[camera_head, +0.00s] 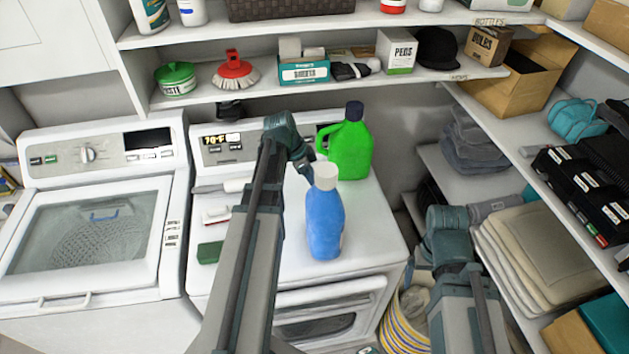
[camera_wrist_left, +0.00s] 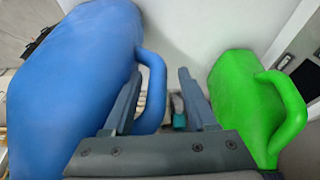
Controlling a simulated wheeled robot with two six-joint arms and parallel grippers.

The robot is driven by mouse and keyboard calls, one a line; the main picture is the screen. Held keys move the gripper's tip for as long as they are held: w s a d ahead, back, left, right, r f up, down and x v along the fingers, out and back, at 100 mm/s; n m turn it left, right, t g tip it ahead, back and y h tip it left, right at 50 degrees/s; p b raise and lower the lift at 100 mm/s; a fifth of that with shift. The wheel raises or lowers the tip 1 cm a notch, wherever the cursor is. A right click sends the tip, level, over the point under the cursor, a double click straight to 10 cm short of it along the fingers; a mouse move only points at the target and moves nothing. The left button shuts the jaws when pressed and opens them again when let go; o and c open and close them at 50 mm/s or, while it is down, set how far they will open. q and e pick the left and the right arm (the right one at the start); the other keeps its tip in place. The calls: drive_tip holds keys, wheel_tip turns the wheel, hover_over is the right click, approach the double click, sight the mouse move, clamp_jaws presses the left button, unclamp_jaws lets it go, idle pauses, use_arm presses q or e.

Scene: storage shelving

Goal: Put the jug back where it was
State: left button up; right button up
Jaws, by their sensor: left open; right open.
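A blue jug (camera_head: 325,222) with a white cap stands upright on the right-hand white machine's top (camera_head: 270,262). A green jug (camera_head: 350,150) with a black cap stands behind it, also upright. In the left wrist view the blue jug (camera_wrist_left: 70,80) fills the left and the green jug (camera_wrist_left: 245,105) is at the right. My left gripper (camera_wrist_left: 160,100) is open, with the blue jug's handle showing between its fingers; it does not look gripped. My right gripper (camera_head: 412,264) is open and empty, right of the machine.
A green sponge (camera_head: 210,252) and brushes lie left of the blue jug. Shelves with boxes (camera_head: 304,70) and a red brush (camera_head: 235,70) are above. Right shelves hold folded towels (camera_head: 530,250). A striped basket (camera_head: 400,325) stands below my right gripper.

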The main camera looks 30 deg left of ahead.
use_arm(q)
drive_tip(key=p+v, duration=1.1)
drive_tip(key=v, duration=0.1)
idle(0.5)
